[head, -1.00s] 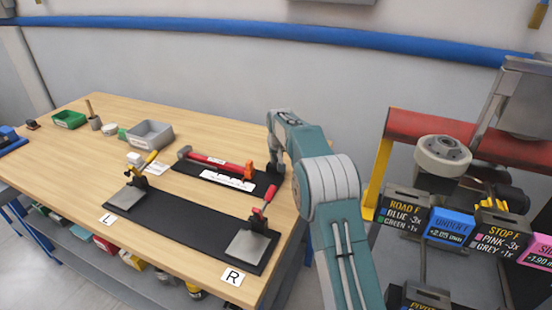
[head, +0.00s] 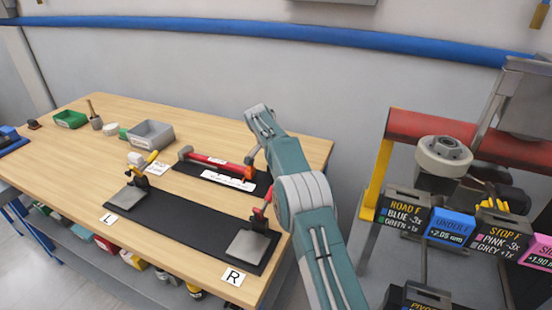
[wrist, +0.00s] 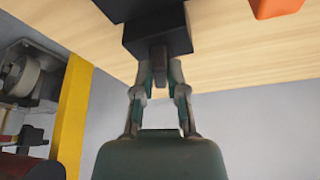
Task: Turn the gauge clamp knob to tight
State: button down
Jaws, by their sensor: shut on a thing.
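The gauge (head: 215,161) is a red bar with a dark end at its left, lying on a black mat at the back of the bench. In the wrist view a black block (wrist: 157,38) carries a short dark stub, which looks like the clamp knob (wrist: 158,65). My gripper (wrist: 158,82) is shut on this knob, one finger on each side. An orange part (wrist: 277,7) shows at the upper right. The knob's markings cannot be read.
A long black mat (head: 185,215) with two grey plates and upright clamps lies along the front of the bench (head: 110,150). A grey bin (head: 150,135) stands at the back. A rack with a red pipe (head: 485,147) and yellow post stands at the right.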

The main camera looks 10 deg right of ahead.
jog(key=shift+a+f+m+g, duration=0.15)
jog(key=shift+m+g, duration=0.15)
jog(key=shift+m, duration=0.5)
jog(key=c, duration=0.7)
grip_release()
jog(key=shift+w, duration=0.1)
jog(key=shift+a, duration=0.1)
jog(key=shift+a+r, duration=0.1)
jog(key=shift+r, duration=0.4)
jog(key=v, duration=0.6)
jog(key=shift+a+r, duration=0.15)
jog(key=shift+a, duration=0.2)
